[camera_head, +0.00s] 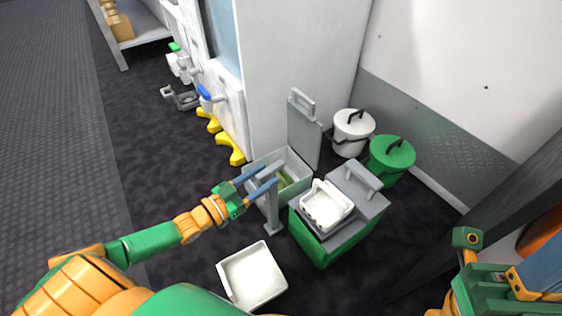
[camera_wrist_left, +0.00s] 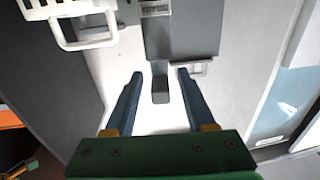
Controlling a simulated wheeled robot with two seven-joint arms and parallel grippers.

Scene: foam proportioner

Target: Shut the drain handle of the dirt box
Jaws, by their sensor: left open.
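The dirt box (camera_head: 296,166) is a pale grey open-topped box with its grey lid (camera_head: 304,133) standing up at the back. Something greenish shows inside it. A grey bar-like handle (camera_head: 270,212) stands at its front, with a crosspiece at the top and a foot near the floor. My left gripper (camera_head: 270,174) is open, its two blue fingers reaching to the top of this handle. In the left wrist view, the fingers (camera_wrist_left: 160,73) are apart and a grey bar end (camera_wrist_left: 160,92) shows between them. Contact cannot be told.
A green bin (camera_head: 318,247) with a white basket (camera_head: 326,205) on top stands right of the dirt box. White (camera_head: 352,130) and green (camera_head: 392,157) lidded buckets stand behind. A white tray (camera_head: 277,285) lies on the floor in front.

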